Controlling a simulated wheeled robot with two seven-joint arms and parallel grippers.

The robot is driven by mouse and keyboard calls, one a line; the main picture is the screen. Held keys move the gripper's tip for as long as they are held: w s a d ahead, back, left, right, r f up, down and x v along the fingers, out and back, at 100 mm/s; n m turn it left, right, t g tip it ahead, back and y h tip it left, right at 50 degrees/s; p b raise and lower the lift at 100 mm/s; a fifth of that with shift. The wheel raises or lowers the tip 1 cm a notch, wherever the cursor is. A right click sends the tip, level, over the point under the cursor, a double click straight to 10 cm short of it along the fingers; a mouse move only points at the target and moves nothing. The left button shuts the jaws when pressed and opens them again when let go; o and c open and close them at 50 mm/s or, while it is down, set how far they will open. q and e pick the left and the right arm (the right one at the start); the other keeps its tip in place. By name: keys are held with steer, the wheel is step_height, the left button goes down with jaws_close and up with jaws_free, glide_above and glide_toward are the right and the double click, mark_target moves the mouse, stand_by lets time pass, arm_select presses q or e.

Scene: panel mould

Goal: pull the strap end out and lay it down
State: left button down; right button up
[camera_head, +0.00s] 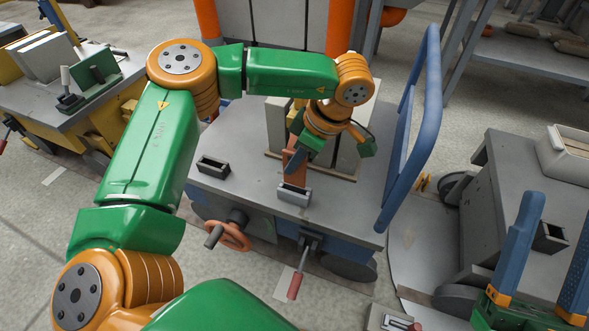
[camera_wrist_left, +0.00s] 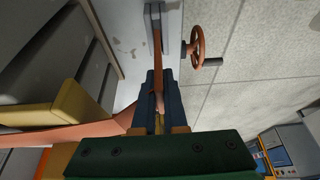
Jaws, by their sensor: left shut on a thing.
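My left gripper (camera_head: 296,165) is shut on the orange-brown strap (camera_head: 301,174), above the cart top. The strap also shows in the left wrist view (camera_wrist_left: 157,45), between the dark blue fingers (camera_wrist_left: 158,95). From the fingers one stretch runs to a grey slotted block (camera_head: 294,194), which the wrist view also shows (camera_wrist_left: 153,14); it seems to reach into the slot. Another stretch runs left past a yellow corner piece (camera_wrist_left: 55,112) along the grey panels (camera_head: 345,155). My right gripper (camera_head: 558,222) is open and empty at the lower right.
A second dark slotted block (camera_head: 213,166) sits on the cart top (camera_head: 235,140). A blue handle frame (camera_head: 425,110) rises at the cart's right. An orange handwheel (camera_head: 235,236) and a red-handled lever (camera_head: 297,280) stick out in front. A grey table (camera_head: 500,165) stands to the right.

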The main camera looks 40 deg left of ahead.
arm_select(q)
steer(key=shift+r+p, duration=0.65)
arm_select(e)
steer(key=w+f+m+g+h, duration=0.1)
steer(key=w+f+g+h, duration=0.1)
steer(key=w+f+g, duration=0.2)
steer(key=shift+w+f+g+h, duration=0.4)
steer(key=shift+f+g, duration=0.1)
steer(key=shift+f, duration=1.35)
arm_select(q)
steer(key=shift+r, duration=0.1)
arm_select(e)
steer(key=shift+r, duration=0.15)
arm_select(q)
step_height(320, 180, up, 4)
steer(key=p, duration=0.4)
arm_select(e)
step_height(320, 180, up, 4)
